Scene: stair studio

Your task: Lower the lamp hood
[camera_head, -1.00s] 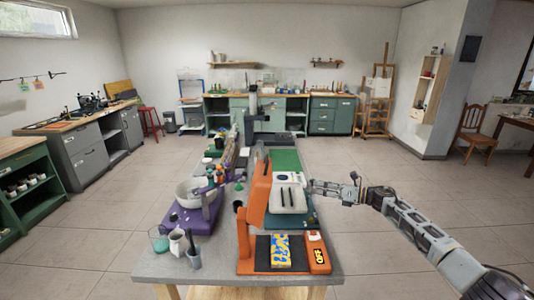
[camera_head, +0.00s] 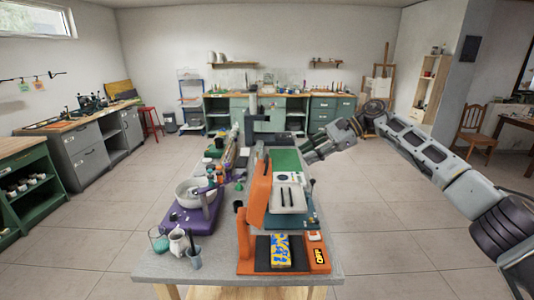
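The orange lamp (camera_head: 243,232) stands at the near right of the worktable, with its orange hood (camera_head: 257,187) raised and tilted above the base. The base carries a dark pad with a blue and yellow patterned block (camera_head: 281,250) on it and a yellow label reading OFF (camera_head: 319,257). My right gripper (camera_head: 308,154) is beyond and to the right of the hood, above the table's right edge and apart from the hood. Its fingers are too small to tell open from shut. My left gripper is out of view.
A purple machine with a white bowl (camera_head: 192,190) stands left of the lamp. A jar, a white jug (camera_head: 179,241) and a grey cup (camera_head: 195,258) stand at the near left. Floor right of the table is clear.

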